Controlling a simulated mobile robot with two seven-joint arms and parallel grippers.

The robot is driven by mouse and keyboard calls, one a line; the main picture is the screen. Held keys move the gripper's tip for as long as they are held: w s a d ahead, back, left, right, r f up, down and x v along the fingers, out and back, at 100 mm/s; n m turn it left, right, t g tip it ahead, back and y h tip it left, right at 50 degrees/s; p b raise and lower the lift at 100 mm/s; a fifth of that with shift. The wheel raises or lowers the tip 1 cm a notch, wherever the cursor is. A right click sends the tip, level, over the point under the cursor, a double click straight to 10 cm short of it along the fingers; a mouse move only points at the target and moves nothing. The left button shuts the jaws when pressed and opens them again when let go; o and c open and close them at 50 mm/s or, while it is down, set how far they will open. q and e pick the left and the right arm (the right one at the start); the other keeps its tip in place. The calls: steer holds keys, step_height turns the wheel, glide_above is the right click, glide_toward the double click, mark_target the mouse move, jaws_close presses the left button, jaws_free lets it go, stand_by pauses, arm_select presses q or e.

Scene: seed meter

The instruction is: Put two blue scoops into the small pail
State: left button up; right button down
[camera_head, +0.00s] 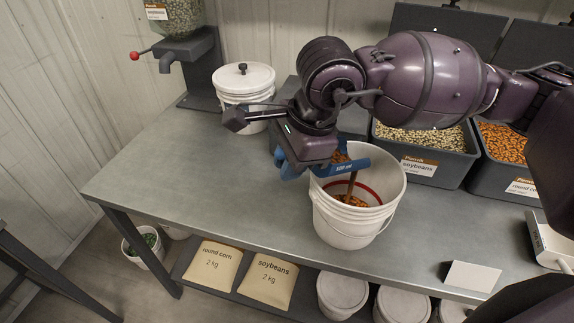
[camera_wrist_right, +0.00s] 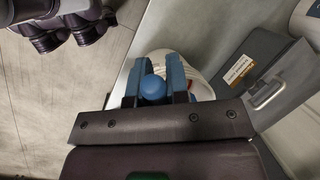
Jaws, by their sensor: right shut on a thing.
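My right gripper (camera_head: 290,165) is shut on the handle of a blue scoop (camera_head: 345,168), marked with a volume in ml. The scoop is tilted over the open mouth of the white pail (camera_head: 347,228), and orange kernels (camera_head: 351,188) fall from it in a stream. The pail stands upright on the bench, has a red line around its inside wall, and holds some orange kernels at the bottom. In the right wrist view, the round end of the scoop's handle (camera_wrist_right: 153,88) sits between the blue fingers. The pail is mostly hidden there. My left gripper is out of view.
Behind the pail stand a soybean bin (camera_head: 425,165) and a round corn bin (camera_head: 500,180) of orange kernels. A lidded white bucket (camera_head: 243,82) and a seed dispenser (camera_head: 188,60) stand at the back left. A blank card (camera_head: 473,276) is at the front right. The bench's left part is clear.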

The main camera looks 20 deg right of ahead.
steer(key=shift+d+r, duration=0.2)
steer(key=shift+r, duration=0.25)
steer(key=shift+w+d+r+y, duration=0.2)
steer(key=shift+d+r+y, duration=0.4)
steer(key=shift+y, duration=0.4)
steer(key=shift+w+d+r+g+y, duration=0.15)
steer(key=shift+d+r+y, duration=0.2)
steer(key=shift+r+y, duration=0.25)
steer(key=shift+s+d+r+g+y, duration=0.15)
steer(key=shift+d+r+y, duration=0.2)
steer(key=shift+r+y, duration=0.2)
steer(key=shift+w+d+r+m+g+y+b, duration=0.1)
steer(key=shift+w+d+r+m+y+b, duration=0.1)
steer(key=shift+d+r+y, duration=0.35)
steer(key=shift+w+d+r+m+g+y+b, duration=0.1)
steer(key=shift+d+r+y+b, duration=0.15)
steer(key=shift+d+r+y, duration=0.4)
steer(key=shift+w+d+r+m+g+y+b, duration=0.1)
steer(key=shift+w+d+r+y+b, duration=0.1)
steer(key=shift+d+r+y, duration=0.35)
steer(key=shift+d+f, duration=0.1)
